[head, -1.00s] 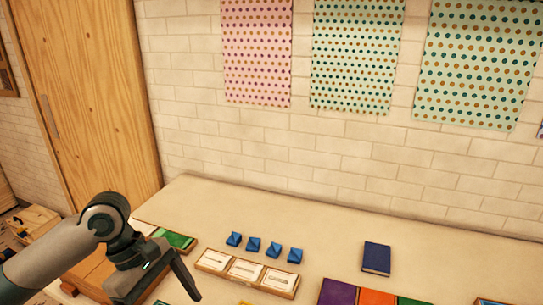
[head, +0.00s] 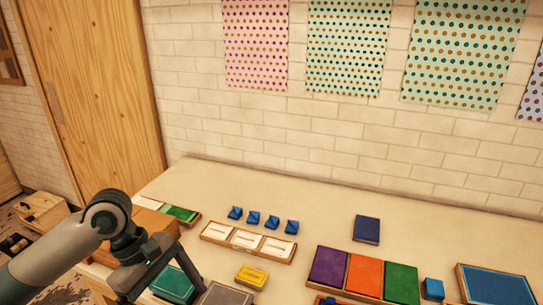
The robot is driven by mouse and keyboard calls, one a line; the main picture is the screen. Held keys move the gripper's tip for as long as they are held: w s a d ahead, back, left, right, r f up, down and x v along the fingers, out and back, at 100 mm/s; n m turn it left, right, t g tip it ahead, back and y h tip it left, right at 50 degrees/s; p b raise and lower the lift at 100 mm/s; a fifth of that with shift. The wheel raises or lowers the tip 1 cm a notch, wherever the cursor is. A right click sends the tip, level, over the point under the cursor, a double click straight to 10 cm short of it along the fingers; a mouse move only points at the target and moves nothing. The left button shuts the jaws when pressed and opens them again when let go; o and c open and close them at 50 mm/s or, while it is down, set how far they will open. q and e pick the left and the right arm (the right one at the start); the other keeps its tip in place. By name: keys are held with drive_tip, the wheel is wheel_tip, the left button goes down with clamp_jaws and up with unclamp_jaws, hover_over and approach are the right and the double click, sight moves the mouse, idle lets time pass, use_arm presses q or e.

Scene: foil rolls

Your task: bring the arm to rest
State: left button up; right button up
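My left arm comes in from the left edge in the head view. Its gripper (head: 160,283) hangs over the left front part of the table (head: 330,205), with its fingers spread apart and nothing seen between them. A dark green box (head: 175,284) lies just beyond and below the fingers. The lower ends of the gripper are partly cut by the frame or hard to make out. My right gripper is not in view.
Near the gripper are a grey panel (head: 226,294), a yellow block (head: 251,276) and a tray with white cards (head: 247,240). Blue pieces (head: 254,217), a blue book (head: 367,229) and a tray of coloured panels (head: 364,274) lie farther right. The table's back strip is clear.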

use_arm(q)
drive_tip(key=s+d+f+m+t, duration=0.1)
drive_tip(key=s+d+f+m, duration=0.15)
drive_tip(key=f, duration=0.25)
drive_tip(key=s+d+f+m+t+h, duration=0.1)
drive_tip(key=d+f+m+t, duration=0.1)
drive_tip(key=f+m, duration=0.3)
drive_tip(key=s+d+f+m+t, duration=0.1)
drive_tip(key=s+d+f+m, duration=0.15)
drive_tip(key=f, duration=0.35)
drive_tip(key=s+a+f+m+t+y, duration=0.1)
drive_tip(key=s+a+f+m+y, duration=0.3)
drive_tip(key=s, duration=0.3)
drive_tip(key=s+a+f+m+y, duration=0.1)
drive_tip(key=s+a+f, duration=0.4)
drive_tip(key=s+a, duration=0.2)
wheel_tip(320, 180, down, 33)
drive_tip(key=s+g+b, duration=0.1)
drive_tip(key=b, duration=0.3)
drive_tip(key=s+a+f+b, duration=0.1)
drive_tip(key=s+f+b, duration=0.1)
drive_tip(key=s+f, duration=0.7)
drive_tip(key=s+a+f+g+b, duration=0.1)
drive_tip(key=s+a+f+b, duration=0.1)
drive_tip(key=s+f, duration=0.7)
drive_tip(key=shift+f+m+g, duration=0.3)
drive_tip(key=shift+f, duration=1)
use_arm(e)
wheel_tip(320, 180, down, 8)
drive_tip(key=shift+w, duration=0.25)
